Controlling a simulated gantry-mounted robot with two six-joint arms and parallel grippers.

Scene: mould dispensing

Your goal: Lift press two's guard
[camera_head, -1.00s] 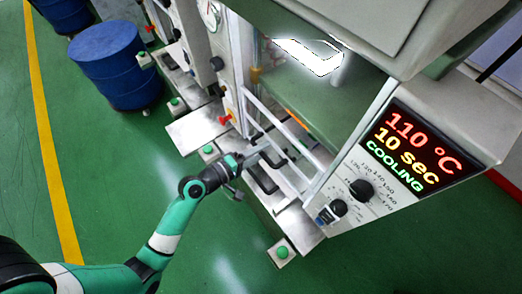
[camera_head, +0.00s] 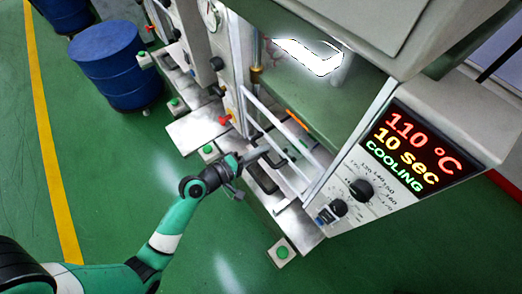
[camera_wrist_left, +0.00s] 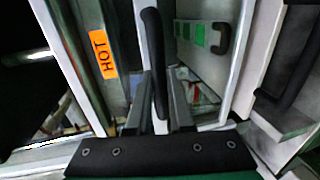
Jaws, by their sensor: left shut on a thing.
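The guard (camera_head: 279,147) is a pale metal frame with bars on the front of the nearest press, below its display. I cannot read a press number. My left gripper (camera_head: 264,153) is at the guard's front in the head view. In the left wrist view, the fingers of my left gripper (camera_wrist_left: 160,112) are shut on the guard's black upright handle (camera_wrist_left: 154,55). An orange HOT label (camera_wrist_left: 103,53) shows left of the handle, behind the frame. My right gripper is not in view.
The press display (camera_head: 409,149) reads 110 °C, 10 sec, COOLING, with black knobs (camera_head: 361,189) below. A green button box (camera_head: 282,251) stands at the front corner. Blue drums (camera_head: 115,65) stand at the back left. The green floor (camera_head: 110,215) is clear.

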